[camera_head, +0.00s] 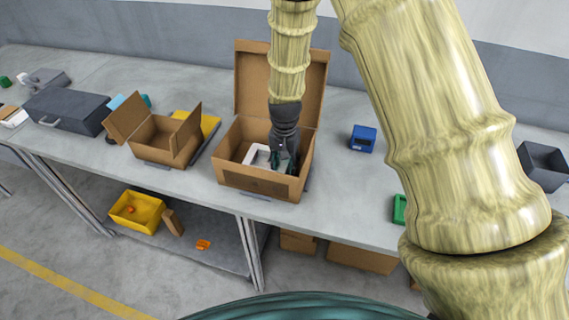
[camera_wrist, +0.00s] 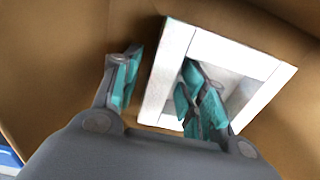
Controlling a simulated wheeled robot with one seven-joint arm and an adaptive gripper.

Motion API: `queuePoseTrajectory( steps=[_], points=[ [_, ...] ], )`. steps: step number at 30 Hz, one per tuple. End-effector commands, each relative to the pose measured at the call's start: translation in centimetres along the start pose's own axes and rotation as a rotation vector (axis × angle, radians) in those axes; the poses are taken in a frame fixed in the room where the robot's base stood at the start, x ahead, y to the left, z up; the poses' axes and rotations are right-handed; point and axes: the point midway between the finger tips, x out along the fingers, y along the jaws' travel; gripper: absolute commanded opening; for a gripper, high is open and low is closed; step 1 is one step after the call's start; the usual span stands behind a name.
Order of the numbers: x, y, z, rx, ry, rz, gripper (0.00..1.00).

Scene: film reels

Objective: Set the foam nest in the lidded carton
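The foam nest (camera_head: 256,152) is a white square frame inside the lidded carton (camera_head: 257,183), a brown box with its lid (camera_head: 250,85) standing open at the back. My gripper (camera_head: 283,162) reaches down into the carton, at the nest's right side. In the wrist view the nest (camera_wrist: 215,45) lies tilted in the picture against brown cardboard. My gripper (camera_wrist: 162,62) is open there: one teal-padded finger is outside the nest's left wall with a gap, the other is inside its opening. Whether the nest rests flat on the carton floor is hard to tell.
Left of the carton stand a smaller open box (camera_head: 158,140), a yellow item (camera_head: 205,124) and a dark grey case (camera_head: 66,110). A blue device (camera_head: 363,138) and a green item (camera_head: 400,209) lie to the right, with bare tabletop between. A grey bin (camera_head: 543,165) stands far right.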

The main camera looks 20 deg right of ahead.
Motion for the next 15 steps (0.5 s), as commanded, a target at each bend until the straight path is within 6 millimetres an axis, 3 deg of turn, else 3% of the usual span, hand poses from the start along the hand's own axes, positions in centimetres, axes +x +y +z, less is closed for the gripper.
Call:
queuePoseTrajectory(
  steps=[8,15],
  points=[
    [-0.6,0.0,-0.1,0.0,0.002,-0.001,0.42],
    [-3.0,-0.1,-0.1,0.0,0.003,-0.002,0.42]
  ],
)
